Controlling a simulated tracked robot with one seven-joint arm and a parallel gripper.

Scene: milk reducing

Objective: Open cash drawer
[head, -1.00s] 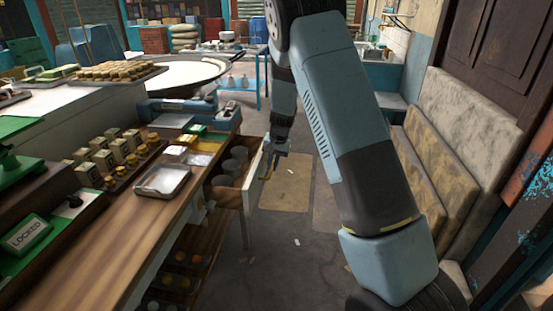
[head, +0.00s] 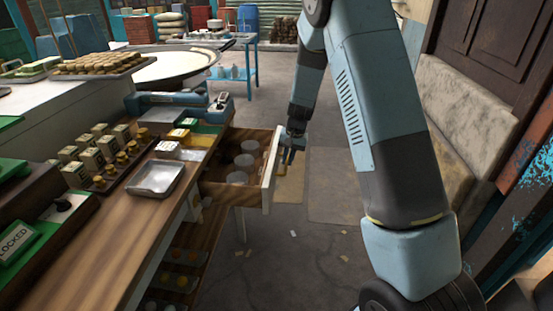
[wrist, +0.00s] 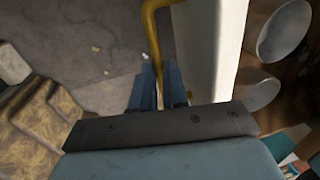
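The wooden drawer (head: 222,193) stands out from under the counter, open at the top. Several grey round containers sit inside it. Its pale front panel (head: 269,178) faces right, and the panel also shows in the wrist view (wrist: 207,50). A yellow handle (wrist: 152,28) runs along the front panel. My gripper (head: 289,155) is at the outer side of the panel. In the wrist view, my gripper's blue fingers (wrist: 160,85) are close together, with the handle's lower part between them. The exact contact is partly hidden.
The wooden counter (head: 120,225) bears a metal tray (head: 156,178), small boxes and a green "LOCKED" sign (head: 18,243). A padded bench (head: 470,130) stands at the right. The floor right of the drawer is mostly clear, with small scraps.

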